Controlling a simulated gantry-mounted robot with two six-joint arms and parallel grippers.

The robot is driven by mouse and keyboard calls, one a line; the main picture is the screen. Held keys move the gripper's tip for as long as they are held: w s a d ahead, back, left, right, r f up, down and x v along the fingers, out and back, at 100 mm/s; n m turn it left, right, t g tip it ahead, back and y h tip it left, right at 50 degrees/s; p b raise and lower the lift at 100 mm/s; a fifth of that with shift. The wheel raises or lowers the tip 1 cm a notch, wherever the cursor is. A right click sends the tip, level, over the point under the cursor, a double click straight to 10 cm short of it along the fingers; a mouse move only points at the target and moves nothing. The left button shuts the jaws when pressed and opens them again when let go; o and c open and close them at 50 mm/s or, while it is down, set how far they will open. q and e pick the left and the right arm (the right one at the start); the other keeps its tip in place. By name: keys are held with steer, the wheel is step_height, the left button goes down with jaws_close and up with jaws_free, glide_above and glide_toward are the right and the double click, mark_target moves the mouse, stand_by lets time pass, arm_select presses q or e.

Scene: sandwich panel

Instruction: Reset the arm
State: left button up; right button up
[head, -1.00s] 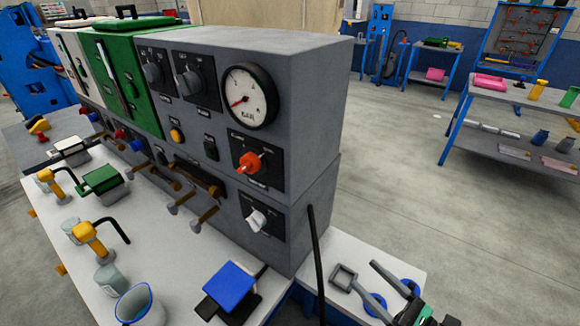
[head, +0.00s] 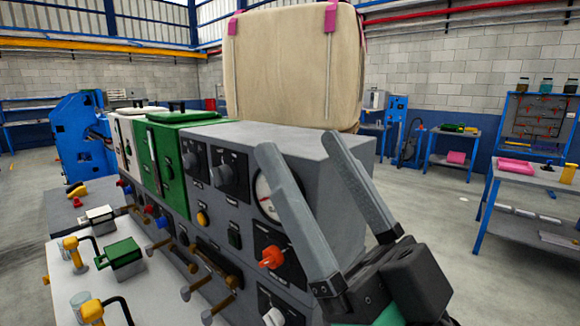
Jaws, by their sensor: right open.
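My right gripper (head: 308,190) is large in the foreground at the right of the head view. Its two long grey fingers point up and left and stand well apart, open, with nothing between them. It is raised in front of the right end of the grey control panel (head: 318,152) and partly hides the round gauge (head: 264,196). The panel's orange knob (head: 272,257) and white knob (head: 273,317) show to the left of the gripper. I cannot tell whether the fingers touch the panel. My left gripper is not in view.
A white bench top (head: 62,277) with yellow-handled taps and a green box (head: 124,257) lies at the lower left. A large beige padded block (head: 290,70) stands behind the panel. A blue-framed table (head: 528,176) stands at the far right, with open floor (head: 440,225) before it.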

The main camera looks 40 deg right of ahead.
step_height(320, 180, up, 47)
steer(key=p, duration=4.7)
step_height(320, 180, down, 41)
steer(key=b, duration=4.1)
steer(key=shift+r, duration=0.15)
